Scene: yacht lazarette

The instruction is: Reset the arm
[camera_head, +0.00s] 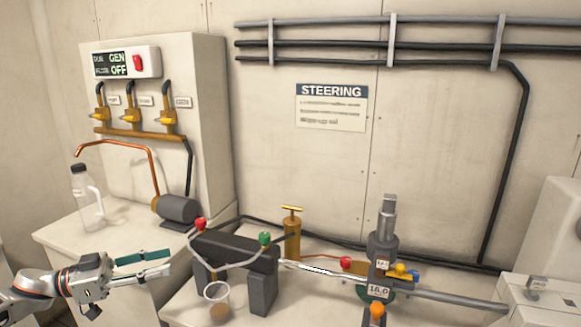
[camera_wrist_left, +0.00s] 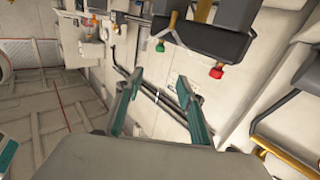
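My left arm comes in at the lower left of the head view. Its gripper (camera_head: 158,262) is open, with the two fingers apart and nothing between them. It is in front of the left counter and left of the black block with red and green knobs. In the left wrist view the gripper (camera_wrist_left: 159,84) also shows two separated green-padded fingers with an empty gap. My right arm and gripper are not in view.
A clear jug (camera_head: 88,200) stands on the left counter (camera_head: 60,236) beside a pump motor (camera_head: 178,208). The knobbed black block (camera_head: 232,250), a clear cup (camera_head: 217,299), a brass hand pump (camera_head: 292,235) and a steering cylinder (camera_head: 383,248) crowd the right bench.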

